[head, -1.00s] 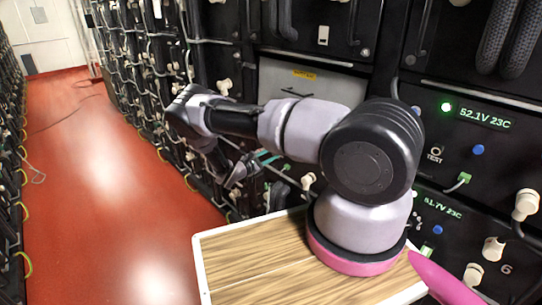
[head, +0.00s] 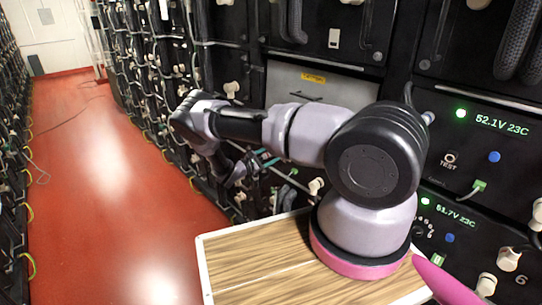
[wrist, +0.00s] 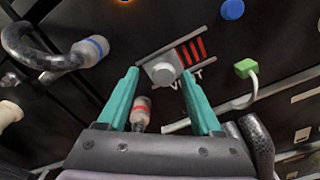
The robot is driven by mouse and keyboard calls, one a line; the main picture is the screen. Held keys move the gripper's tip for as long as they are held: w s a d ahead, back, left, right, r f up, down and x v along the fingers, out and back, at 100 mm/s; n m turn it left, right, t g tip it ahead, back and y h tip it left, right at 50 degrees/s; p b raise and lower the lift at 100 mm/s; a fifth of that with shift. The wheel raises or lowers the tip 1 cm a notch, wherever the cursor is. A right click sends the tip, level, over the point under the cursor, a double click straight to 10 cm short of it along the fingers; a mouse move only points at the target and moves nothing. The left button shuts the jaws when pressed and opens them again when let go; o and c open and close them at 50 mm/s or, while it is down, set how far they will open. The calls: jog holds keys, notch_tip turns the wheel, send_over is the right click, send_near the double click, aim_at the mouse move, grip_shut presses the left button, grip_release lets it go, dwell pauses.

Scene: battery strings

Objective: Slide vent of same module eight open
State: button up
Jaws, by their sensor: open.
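In the wrist view a vent slider (wrist: 163,73) with a round grey knob sits on a dark module face. Red slots (wrist: 194,50) show beside the knob on its right, between two grey rails. A partly covered label beneath appears to read VENT. My gripper (wrist: 160,74) is open, its two teal fingers on either side of the knob. I cannot tell whether they touch it. In the head view my gripper (head: 250,168) is close to the rack front, partly lost among cables, and the vent cannot be made out.
In the wrist view a cable plug with a blue band (wrist: 92,48), a red-banded plug (wrist: 141,112), a green connector (wrist: 246,68) and a blue button (wrist: 232,9) surround the vent. The red aisle floor (head: 110,200) is clear on the left.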

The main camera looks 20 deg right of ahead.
jog(key=v, duration=1)
jog(key=shift+a, duration=0.35)
jog(key=shift+s, duration=0.1)
jog(key=s+d+r+m+g+y, duration=0.1)
jog(key=s+r+m+g+y, duration=0.3)
jog(key=r, duration=0.7)
jog(key=s+d+r+m+g+y, duration=0.15)
jog(key=s+r+m+y, duration=0.3)
jog(key=r, duration=0.65)
jog(key=s+d+r+m+g+y, duration=0.1)
jog(key=s+r+m+g+y, duration=0.3)
jog(key=r, duration=0.7)
jog(key=s+a+r+m+t+y, duration=0.1)
jog(key=s+r+m+t+y, duration=0.2)
jog(key=s+r, duration=0.6)
jog(key=s+a+r+m+t+y, duration=0.2)
jog(key=s+r+m+t+y, duration=0.1)
jog(key=s+r+t, duration=0.4)
jog(key=shift+s+a+r+m, duration=0.25)
jog(key=shift+s+r+m, duration=0.4)
jog(key=shift+s+r, duration=1.9)
